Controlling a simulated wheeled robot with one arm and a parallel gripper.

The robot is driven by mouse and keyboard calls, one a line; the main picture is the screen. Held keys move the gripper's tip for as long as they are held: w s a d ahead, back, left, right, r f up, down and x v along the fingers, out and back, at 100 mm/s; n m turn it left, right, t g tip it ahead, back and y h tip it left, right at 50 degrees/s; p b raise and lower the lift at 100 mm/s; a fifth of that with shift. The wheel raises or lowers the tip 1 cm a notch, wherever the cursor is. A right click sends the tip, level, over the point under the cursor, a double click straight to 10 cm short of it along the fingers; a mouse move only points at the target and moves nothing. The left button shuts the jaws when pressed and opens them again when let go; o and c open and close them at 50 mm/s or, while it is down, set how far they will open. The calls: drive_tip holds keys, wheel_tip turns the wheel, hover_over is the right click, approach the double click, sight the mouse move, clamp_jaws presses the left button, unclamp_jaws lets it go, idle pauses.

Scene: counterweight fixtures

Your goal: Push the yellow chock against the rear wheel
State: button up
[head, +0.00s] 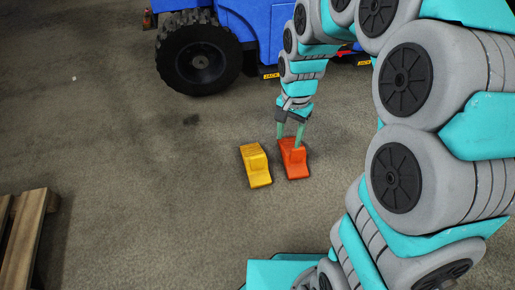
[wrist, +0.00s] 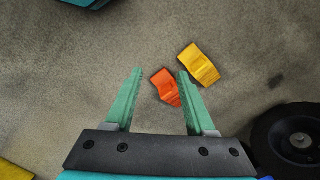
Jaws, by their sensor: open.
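The yellow chock (head: 255,165) lies on the floor, to the left of an orange chock (head: 294,163). A black wheel (head: 200,62) of a blue vehicle stands behind them, apart from the yellow chock. My gripper (head: 290,138) is open and empty by the orange chock, with its fingers pointing down. In the wrist view, the orange chock (wrist: 166,86) shows between my fingers (wrist: 160,72), partly hidden by the right one. The yellow chock (wrist: 199,64) lies outside the right finger. Whether a finger touches the orange chock, I cannot tell. The wheel (wrist: 296,140) shows at the right edge.
The blue vehicle (head: 262,22) fills the back, with yellow jack labels low on its side. A wooden pallet (head: 24,240) lies at the left edge. The floor between the yellow chock and the wheel is clear. The orange chock sits close beside the yellow one.

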drive_tip(key=w+a+f+m+b, duration=0.25)
drive_tip(key=w+a+f, duration=0.25)
drive_tip(key=w+f, duration=0.55)
drive_tip(key=m+t, duration=0.1)
drive_tip(key=m, duration=0.4)
hover_over(257, 160)
drive_tip(key=f, duration=1.7)
drive_tip(key=shift+w+d+f+b, duration=0.1)
drive_tip(key=shift+w+d+b, duration=0.05)
drive_tip(key=shift+w+b, duration=0.2)
drive_tip(key=shift+m, duration=0.25)
drive_tip(key=shift+f+b, duration=0.8)
drive_tip(key=shift+f, duration=3.8)
